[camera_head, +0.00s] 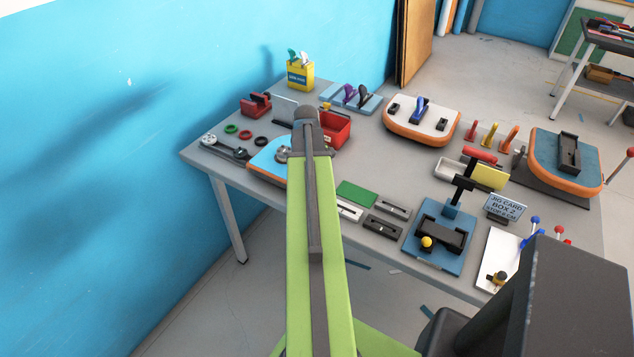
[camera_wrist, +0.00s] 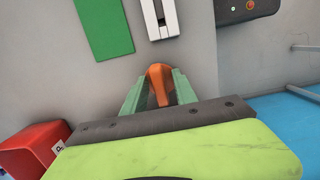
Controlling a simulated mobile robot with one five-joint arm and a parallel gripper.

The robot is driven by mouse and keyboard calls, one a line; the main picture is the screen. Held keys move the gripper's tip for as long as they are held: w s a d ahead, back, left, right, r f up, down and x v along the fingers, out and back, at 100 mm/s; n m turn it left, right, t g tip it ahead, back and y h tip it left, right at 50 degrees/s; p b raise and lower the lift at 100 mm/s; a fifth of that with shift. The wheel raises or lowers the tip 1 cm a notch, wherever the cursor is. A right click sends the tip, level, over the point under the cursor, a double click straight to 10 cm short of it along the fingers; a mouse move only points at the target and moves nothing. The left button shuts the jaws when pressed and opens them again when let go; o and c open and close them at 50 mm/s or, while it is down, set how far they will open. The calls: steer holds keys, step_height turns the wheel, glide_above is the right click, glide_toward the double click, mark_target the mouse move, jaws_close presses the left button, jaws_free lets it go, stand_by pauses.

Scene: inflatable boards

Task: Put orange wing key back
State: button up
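In the wrist view my gripper (camera_wrist: 158,88) has its two green fingers closed on both sides of an orange piece (camera_wrist: 159,74), which looks like the orange wing key. Its rounded end sticks out past the fingertips above the grey table; the rest is hidden between the fingers. In the head view my arm hides the gripper and this piece. A blue board with an orange rim (camera_head: 258,173) lies at the table's left front, partly behind my arm. A grey fitting (camera_head: 283,153) shows on it.
A red bin (camera_head: 335,128) stands beside my arm and shows in the wrist view (camera_wrist: 30,150). A green card (camera_head: 356,193) and a white holder (camera_head: 347,211) lie near the front edge. A blue wall borders the left.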

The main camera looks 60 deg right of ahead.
step_height(320, 180, up, 12)
steer(key=w+p, duration=0.1)
steer(key=p, duration=1.1)
steer(key=shift+w, duration=0.25)
steer(key=shift+r, duration=0.1)
steer(key=w+a, duration=1.5)
steer(key=a, duration=0.5)
steer(key=w+a+f+b, duration=0.1)
steer(key=w+a, duration=0.1)
steer(key=a, duration=1.2)
steer(key=w+a+f+t+b, duration=0.1)
steer(key=w+a, duration=0.2)
steer(key=a, duration=1.2)
steer(key=shift+w+f, duration=0.15)
steer(key=shift+f, duration=0.25)
